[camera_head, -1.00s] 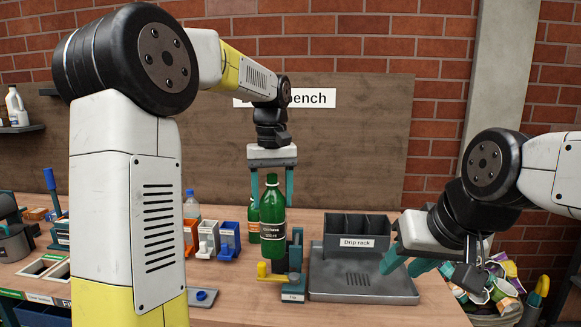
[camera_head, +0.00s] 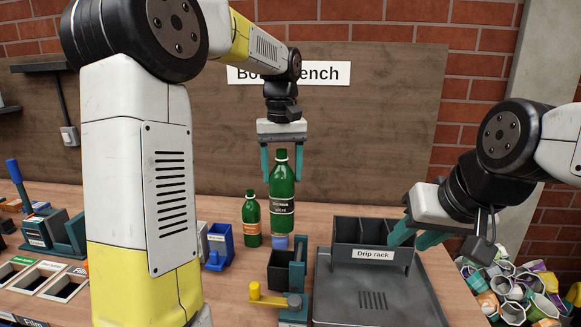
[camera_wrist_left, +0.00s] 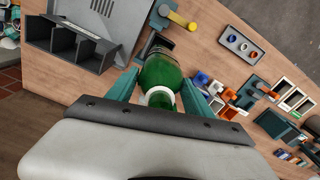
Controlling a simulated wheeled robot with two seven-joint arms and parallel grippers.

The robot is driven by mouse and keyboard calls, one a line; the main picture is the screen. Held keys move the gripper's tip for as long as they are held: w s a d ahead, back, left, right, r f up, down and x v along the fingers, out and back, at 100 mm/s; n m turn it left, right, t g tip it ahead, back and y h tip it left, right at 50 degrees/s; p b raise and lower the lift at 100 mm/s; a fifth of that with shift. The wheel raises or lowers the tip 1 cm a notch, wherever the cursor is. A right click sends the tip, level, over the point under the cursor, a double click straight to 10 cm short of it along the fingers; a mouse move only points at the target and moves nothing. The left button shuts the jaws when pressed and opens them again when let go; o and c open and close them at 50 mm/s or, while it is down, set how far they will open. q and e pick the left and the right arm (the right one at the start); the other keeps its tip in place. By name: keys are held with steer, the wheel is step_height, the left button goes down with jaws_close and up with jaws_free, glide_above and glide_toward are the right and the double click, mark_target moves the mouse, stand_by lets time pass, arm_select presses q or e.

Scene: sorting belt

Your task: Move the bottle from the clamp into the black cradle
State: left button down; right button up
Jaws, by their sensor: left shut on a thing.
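A large green bottle (camera_head: 282,190) with a black label hangs upright between the fingers of my left gripper (camera_head: 282,165), which is shut on its upper part. The bottle is above the teal clamp (camera_head: 298,262) with its dark block (camera_head: 281,272) and yellow lever (camera_head: 268,294). In the left wrist view the bottle (camera_wrist_left: 160,72) hides part of the clamp. A dark rack labelled "Drip rack" (camera_head: 373,255) stands to the right; I see no other clear black cradle. My right gripper (camera_head: 416,235) is open and empty near the rack's right end.
A smaller green bottle (camera_head: 251,218) with an orange label stands left of the held bottle. Blue bin (camera_head: 219,246) stands further left. A grey tray (camera_head: 410,300) lies under the drip rack. A small blue thing (camera_head: 280,242) shows just below the held bottle.

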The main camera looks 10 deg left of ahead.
mark_target(283, 229)
arm_select(q)
step_height(283, 229, down, 16)
steer(key=shift+f, duration=0.15)
stand_by(0.8)
steer(key=shift+s+f, duration=0.1)
steer(key=shift+f, duration=0.1)
stand_by(0.6)
steer(key=shift+f, duration=0.6)
steer(key=shift+c, duration=1.6)
jaws_free()
